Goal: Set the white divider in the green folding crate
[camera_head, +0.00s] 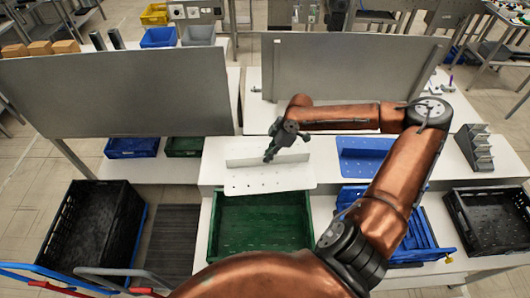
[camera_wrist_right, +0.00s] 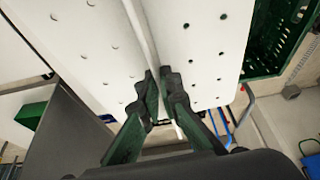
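The white divider (camera_head: 275,181) is a pale perforated panel with a thin raised strip, behind the green folding crate in the head view. In the right wrist view, rows of holes show on both sides of the strip on the divider (camera_wrist_right: 205,45). My right gripper (camera_head: 270,157) is at the strip, and in the wrist view its fingers (camera_wrist_right: 160,85) lie close on either side, appearing shut on it. The green folding crate (camera_head: 213,235) stands open in front, its perforated floor showing and no divider inside. My left gripper is not in view.
A blue panel (camera_head: 362,142) lies right of the divider, and a blue crate (camera_head: 425,258) stands right of the green one. Black crates stand at far left (camera_head: 75,225) and far right (camera_head: 458,215). Large grey panels (camera_head: 120,95) stand behind. My right arm crosses the right side.

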